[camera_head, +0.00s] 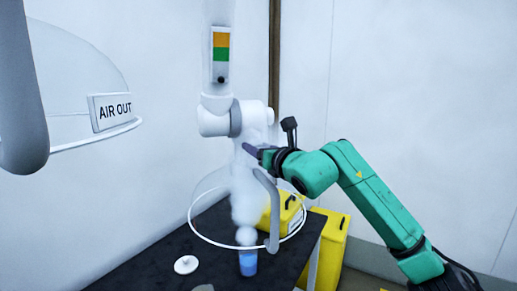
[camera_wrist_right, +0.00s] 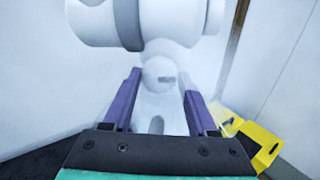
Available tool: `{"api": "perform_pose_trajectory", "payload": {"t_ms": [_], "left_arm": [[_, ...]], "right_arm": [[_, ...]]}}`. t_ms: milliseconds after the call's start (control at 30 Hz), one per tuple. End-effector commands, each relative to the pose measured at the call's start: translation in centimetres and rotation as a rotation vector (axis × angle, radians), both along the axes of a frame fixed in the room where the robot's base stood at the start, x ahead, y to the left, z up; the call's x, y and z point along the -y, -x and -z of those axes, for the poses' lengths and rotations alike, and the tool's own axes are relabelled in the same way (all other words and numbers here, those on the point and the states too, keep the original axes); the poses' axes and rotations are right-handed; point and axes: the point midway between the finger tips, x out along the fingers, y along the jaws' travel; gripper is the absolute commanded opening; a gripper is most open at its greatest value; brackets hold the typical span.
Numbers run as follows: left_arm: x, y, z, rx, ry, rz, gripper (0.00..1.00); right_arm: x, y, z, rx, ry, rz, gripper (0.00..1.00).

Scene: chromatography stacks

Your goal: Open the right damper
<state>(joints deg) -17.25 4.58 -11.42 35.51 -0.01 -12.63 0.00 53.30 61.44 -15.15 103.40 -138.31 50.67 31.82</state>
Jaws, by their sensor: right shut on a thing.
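The right damper is a white pipe joint (camera_head: 222,120) with a grey collar, above a clear hood with a white rim (camera_head: 205,240). My right gripper (camera_head: 252,150) reaches in from the right, just below this joint. In the right wrist view, its purple fingers (camera_wrist_right: 158,88) stand on both sides of a rounded white damper knob (camera_wrist_right: 158,72) with a small grey slot mark. The gripper is shut on this knob. The large white joint (camera_wrist_right: 165,22) lies just beyond it. My left gripper is not in view.
A grey handle (camera_head: 272,225) hangs on the hood. A blue vessel (camera_head: 248,264) and white lid (camera_head: 186,265) are on the dark table. Yellow containers (camera_head: 328,245) stand right.

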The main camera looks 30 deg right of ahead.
Motion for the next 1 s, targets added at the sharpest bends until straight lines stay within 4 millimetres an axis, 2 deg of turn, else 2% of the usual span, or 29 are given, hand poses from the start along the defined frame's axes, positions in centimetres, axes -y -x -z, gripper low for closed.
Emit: {"api": "perform_pose_trajectory", "payload": {"t_ms": [267, 1000], "left_arm": [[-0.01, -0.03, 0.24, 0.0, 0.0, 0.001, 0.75], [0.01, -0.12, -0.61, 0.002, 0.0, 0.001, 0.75]], "right_arm": [[-0.07, 0.01, -0.16, -0.026, 0.179, 0.0, 0.03], [-0.36, -0.04, -0.51, -0.135, 0.871, 0.004, 0.03]]}}
